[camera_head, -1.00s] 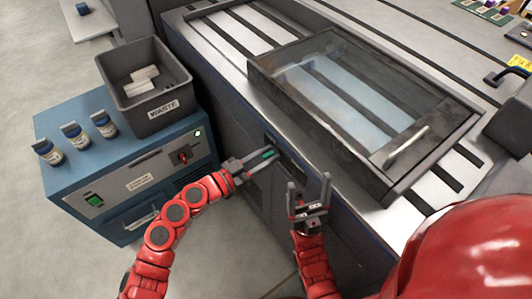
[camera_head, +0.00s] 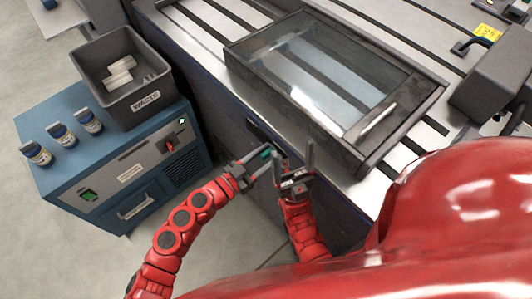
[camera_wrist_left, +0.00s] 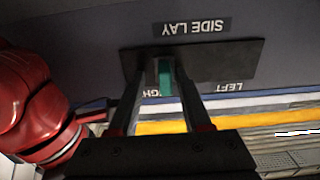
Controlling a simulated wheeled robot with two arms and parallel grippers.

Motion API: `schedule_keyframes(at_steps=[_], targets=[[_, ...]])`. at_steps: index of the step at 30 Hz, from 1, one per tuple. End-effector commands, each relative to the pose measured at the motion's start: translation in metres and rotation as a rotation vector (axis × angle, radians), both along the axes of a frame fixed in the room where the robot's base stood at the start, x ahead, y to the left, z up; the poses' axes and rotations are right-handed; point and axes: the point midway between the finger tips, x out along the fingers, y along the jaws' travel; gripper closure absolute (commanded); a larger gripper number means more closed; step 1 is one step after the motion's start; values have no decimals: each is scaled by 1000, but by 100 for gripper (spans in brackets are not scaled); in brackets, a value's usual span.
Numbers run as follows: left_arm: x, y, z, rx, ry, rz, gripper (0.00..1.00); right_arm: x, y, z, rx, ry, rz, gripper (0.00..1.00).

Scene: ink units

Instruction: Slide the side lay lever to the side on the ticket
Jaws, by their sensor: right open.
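The side lay lever is a small teal-green tab (camera_wrist_left: 166,78) on a dark plate (camera_wrist_left: 225,62) in the left wrist view. The words SIDE LAY stand upside down above the plate. LEFT is on the picture's right; the other label, partly hidden by the lever and fingers, is on its left, where the lever stands. My left gripper (camera_wrist_left: 165,75) has its fingers on both sides of the lever, with gaps visible. In the head view, my left gripper (camera_head: 258,170) is at the machine's side. My right gripper (camera_head: 292,163) is open and empty just right of it.
A yellow tag (camera_head: 487,32), too small to read, is at the upper right. A glass-topped frame (camera_head: 425,95) lies on the machine bed. A WASTE bin (camera_head: 150,103) and several bottles stand on a blue cabinet (camera_head: 95,155) at left.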

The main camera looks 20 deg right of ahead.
Motion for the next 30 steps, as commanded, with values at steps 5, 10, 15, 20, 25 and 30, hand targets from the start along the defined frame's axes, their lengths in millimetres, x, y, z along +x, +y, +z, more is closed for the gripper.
schedule_keyframes(at_steps=[5,10,15,20,25,30], targets=[[1,0,0,0,0,2,52,0,0,0,0,0,0,24],[1,1,0,0,0,3,52,0,0,0,0,0,0,24],[0,5,0,1,0,5,52,0,0,0,0,0,0,24],[-8,28,0,1,2,10,52,0,0,1,0,0,0,24],[-25,69,-1,2,2,11,52,0,0,3,0,0,0,24],[-41,108,0,2,3,11,52,0,0,5,0,0,0,24]])
